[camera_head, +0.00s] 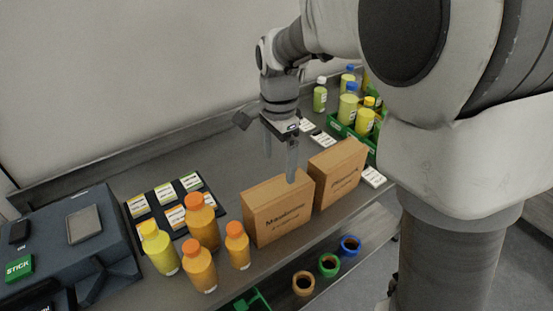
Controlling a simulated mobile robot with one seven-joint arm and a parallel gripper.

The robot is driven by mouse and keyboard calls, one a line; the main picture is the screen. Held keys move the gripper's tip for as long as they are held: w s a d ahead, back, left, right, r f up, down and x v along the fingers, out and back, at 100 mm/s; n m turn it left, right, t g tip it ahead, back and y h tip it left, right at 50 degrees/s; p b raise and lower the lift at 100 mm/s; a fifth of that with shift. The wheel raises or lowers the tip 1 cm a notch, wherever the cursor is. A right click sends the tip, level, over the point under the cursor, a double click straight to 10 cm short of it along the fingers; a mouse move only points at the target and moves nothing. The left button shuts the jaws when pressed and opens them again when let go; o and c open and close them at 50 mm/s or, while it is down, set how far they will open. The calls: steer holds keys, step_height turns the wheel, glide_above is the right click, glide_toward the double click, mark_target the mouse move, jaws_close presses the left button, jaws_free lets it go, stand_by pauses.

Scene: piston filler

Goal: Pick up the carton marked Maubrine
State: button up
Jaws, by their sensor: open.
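The carton marked Maubrine (278,212) is a brown cardboard box standing upright on the metal bench, its printed face toward me. My gripper (280,167) points down above and behind the carton's top edge, open, with nothing seen between its fingers. One finger overlaps the carton's top edge in the picture; I cannot tell whether it touches. A second, similar brown carton (338,175) stands close beside it on the right, its print too small to read surely.
Several orange and yellow bottles (201,222) stand left of the carton, before a dark tray of labelled cards (146,208). A dark machine (70,243) sits far left. A green crate (344,130) with bottles is behind right. Coloured rings (329,264) lie lower, below the bench front.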

mark_target(278, 206)
step_height(278, 206, down, 16)
steer(key=shift+w+f+b, duration=0.1)
steer(key=shift+f+b, duration=0.15)
steer(key=shift+b, duration=0.4)
steer(key=shift+w+r, duration=0.1)
jaws_close()
